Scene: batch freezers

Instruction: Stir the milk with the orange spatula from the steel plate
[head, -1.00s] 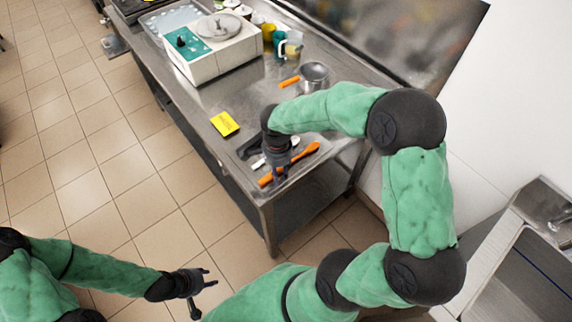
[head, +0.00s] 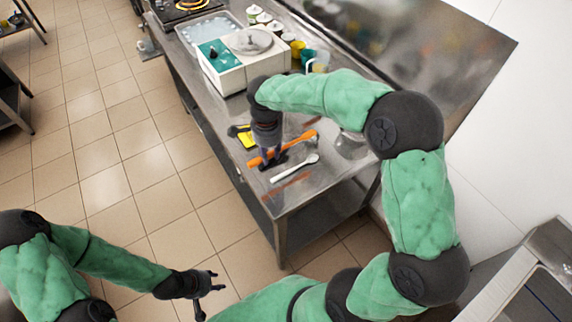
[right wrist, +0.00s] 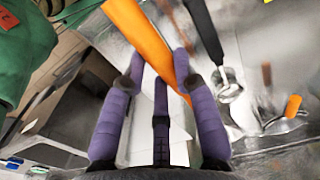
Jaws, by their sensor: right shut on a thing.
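The orange spatula (head: 302,139) is in my right gripper (head: 267,160), which is shut on it and holds it just above the steel table. In the right wrist view the spatula (right wrist: 140,30) runs between the purple fingers of that gripper (right wrist: 160,66). A round steel thing (head: 350,146) is partly hidden by my right arm; I cannot tell whether it is the plate or a vessel. I cannot make out the milk. My left gripper (head: 207,283) is open and empty, low over the floor and away from the table.
A white spoon (head: 295,168) and a black utensil (head: 275,161) are by the spatula. A white-and-teal machine (head: 245,55) and several jars stand farther back.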

